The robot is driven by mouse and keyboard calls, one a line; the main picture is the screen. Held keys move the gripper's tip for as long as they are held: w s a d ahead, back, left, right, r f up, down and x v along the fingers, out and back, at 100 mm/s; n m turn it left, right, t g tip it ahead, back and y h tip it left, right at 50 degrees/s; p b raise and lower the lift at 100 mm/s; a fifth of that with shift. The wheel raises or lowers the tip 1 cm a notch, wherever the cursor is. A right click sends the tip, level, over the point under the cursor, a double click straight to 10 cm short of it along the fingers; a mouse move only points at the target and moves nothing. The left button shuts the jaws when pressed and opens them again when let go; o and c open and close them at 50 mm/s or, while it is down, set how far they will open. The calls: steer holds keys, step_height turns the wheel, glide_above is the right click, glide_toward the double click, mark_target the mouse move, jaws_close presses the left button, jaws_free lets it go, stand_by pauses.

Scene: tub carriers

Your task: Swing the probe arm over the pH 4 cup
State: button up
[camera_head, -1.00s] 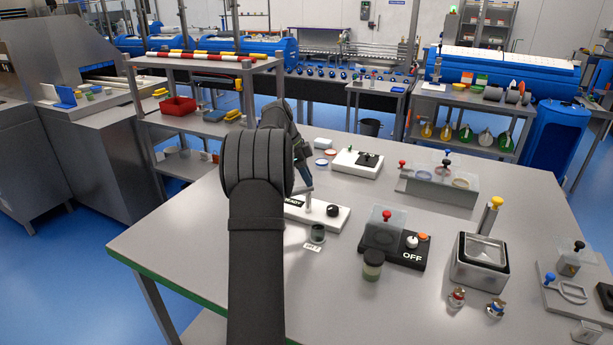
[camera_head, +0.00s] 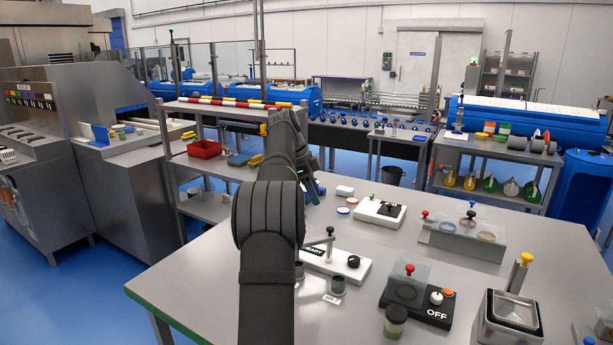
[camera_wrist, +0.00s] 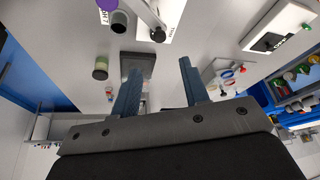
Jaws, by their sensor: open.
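The white meter (camera_head: 340,265) with a READY label and black knob sits on the grey table. Its grey probe arm (camera_head: 324,240) reaches left from a short post; its far end is behind my arm. A grey cup (camera_head: 338,286) stands in front with a label tag I cannot read surely. Another cup (camera_head: 300,261) is half hidden by my arm. The wrist view shows the grey cup (camera_wrist: 120,22), probe arm (camera_wrist: 146,12) and a purple thing (camera_wrist: 107,4) at the top edge. My gripper (camera_wrist: 160,66) is open and empty, apart from them; it also shows in the head view (camera_head: 312,188).
A dark-lidded jar (camera_head: 395,320) and a black OFF unit (camera_head: 420,300) stand right of the meter. A white box with a black top (camera_head: 380,211) lies behind it. A steel bath (camera_head: 510,320) is at right. The table is bare at front left.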

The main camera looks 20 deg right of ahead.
mark_target(330, 228)
steer(key=shift+v, duration=2.9)
steer(key=x, duration=1.7)
steer(key=shift+d+f, duration=0.15)
steer(key=shift+f, duration=0.05)
steer(key=shift+s, duration=0.1)
steer(key=shift+r+n+t, duration=0.1)
steer(key=shift+n+t, duration=0.3)
steer(key=shift+n, duration=0.4)
steer(key=n+t, duration=0.1)
steer(key=n, duration=0.2)
steer(key=n+t, duration=0.1)
steer(key=n, duration=0.2)
steer(key=shift+s, duration=0.2)
steer(key=shift+n, duration=0.3)
steer(key=shift+v, duration=2.4)
